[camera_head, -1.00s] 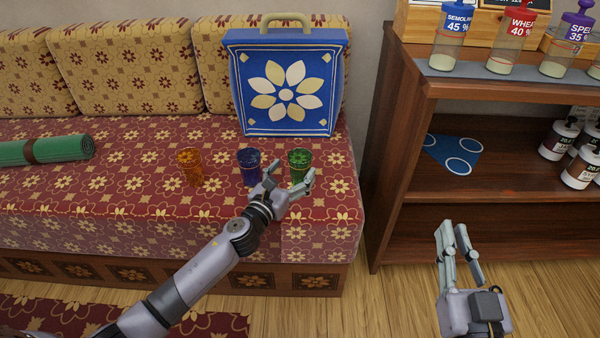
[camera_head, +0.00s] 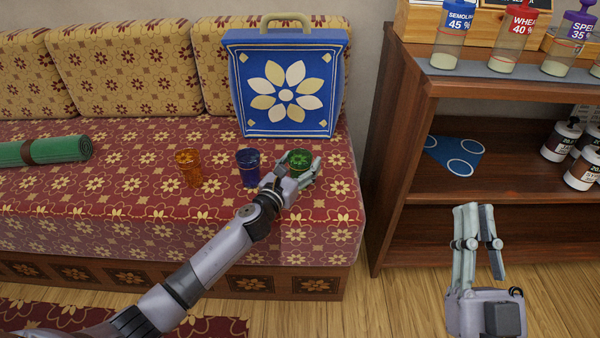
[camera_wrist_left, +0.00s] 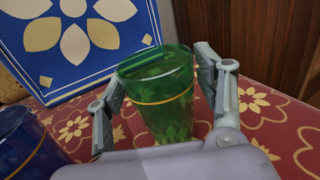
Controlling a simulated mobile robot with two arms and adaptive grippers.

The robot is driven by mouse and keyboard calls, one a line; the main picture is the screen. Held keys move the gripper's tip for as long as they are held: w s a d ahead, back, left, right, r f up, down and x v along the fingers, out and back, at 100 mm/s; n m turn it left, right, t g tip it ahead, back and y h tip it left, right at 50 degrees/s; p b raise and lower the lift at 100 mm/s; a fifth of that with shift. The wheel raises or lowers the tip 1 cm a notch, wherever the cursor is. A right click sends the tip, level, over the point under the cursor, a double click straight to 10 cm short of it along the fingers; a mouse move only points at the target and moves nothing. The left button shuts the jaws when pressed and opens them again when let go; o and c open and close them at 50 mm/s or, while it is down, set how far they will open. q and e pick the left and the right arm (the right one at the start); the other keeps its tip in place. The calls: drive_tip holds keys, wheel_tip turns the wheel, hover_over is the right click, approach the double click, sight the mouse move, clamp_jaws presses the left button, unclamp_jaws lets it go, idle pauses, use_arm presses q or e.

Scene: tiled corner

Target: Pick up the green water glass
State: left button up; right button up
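The green water glass (camera_head: 299,158) stands upright on the patterned sofa seat, at the right of a row of three glasses. My left gripper (camera_head: 301,165) is at this glass, partly covering it in the head view. In the left wrist view the green glass (camera_wrist_left: 160,100) stands between the two open fingers (camera_wrist_left: 160,75), one on each side. A small gap shows at the right finger; contact at the left finger is unclear. My right gripper (camera_head: 477,208) is empty, its fingers a little apart, in front of the wooden shelf.
A blue glass (camera_head: 248,168) stands close left of the green one, with an orange glass (camera_head: 188,167) further left. A blue case (camera_head: 240,100) with a flower stands behind. A green roll (camera_head: 45,150) lies far left. The wooden shelf (camera_head: 395,150) is at the right.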

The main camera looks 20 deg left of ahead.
use_arm(q)
drive_tip(key=c, duration=1)
drive_tip(key=shift+o, duration=0.2)
